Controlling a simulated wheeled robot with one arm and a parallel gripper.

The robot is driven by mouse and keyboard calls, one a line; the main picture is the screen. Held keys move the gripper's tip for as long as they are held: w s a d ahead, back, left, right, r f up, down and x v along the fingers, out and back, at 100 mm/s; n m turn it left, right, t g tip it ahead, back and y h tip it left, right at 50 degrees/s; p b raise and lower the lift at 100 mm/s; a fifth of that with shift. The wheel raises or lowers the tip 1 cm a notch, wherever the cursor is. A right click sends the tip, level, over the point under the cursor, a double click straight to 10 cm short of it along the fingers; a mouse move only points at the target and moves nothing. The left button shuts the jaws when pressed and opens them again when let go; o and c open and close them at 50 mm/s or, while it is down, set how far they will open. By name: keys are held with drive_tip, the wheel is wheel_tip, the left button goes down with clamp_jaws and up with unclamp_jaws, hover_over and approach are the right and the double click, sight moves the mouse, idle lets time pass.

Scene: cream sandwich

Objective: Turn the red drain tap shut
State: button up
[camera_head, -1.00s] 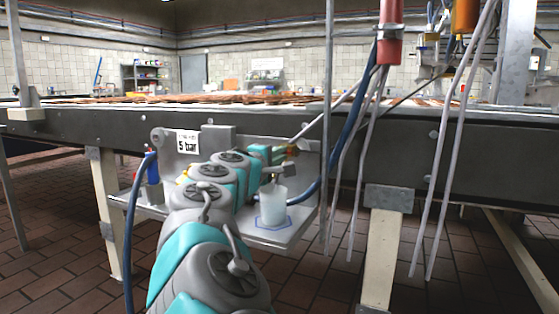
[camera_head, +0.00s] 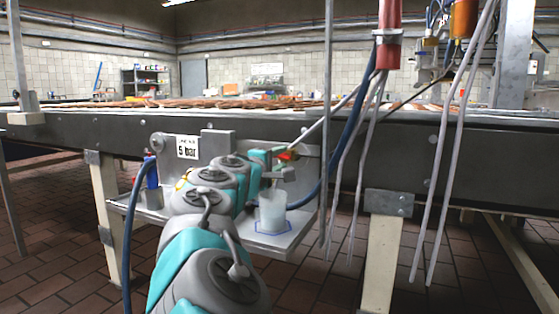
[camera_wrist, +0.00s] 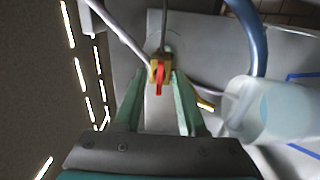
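The red drain tap (camera_wrist: 159,76) is a small red lever on a yellow brass body (camera_wrist: 167,62). It shows in the middle of the wrist view, and small in the head view (camera_head: 287,156), right beside my gripper. My gripper (camera_wrist: 159,76) has two teal fingers, apart, one on each side of the red lever. A gap seems to show between the lever and each finger, though contact is hard to judge. In the head view my gripper (camera_head: 276,163) is partly hidden by my own arm.
A translucent cup (camera_head: 272,212) stands on the metal shelf (camera_head: 258,242), close to the right finger in the wrist view (camera_wrist: 272,110). A blue hose (camera_head: 325,180) curves on the right. Thin pipes hang nearby. A "5 bar" label (camera_head: 187,147) is on the panel.

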drive_tip(key=v, duration=0.8)
drive_tip(key=shift+p, duration=0.35)
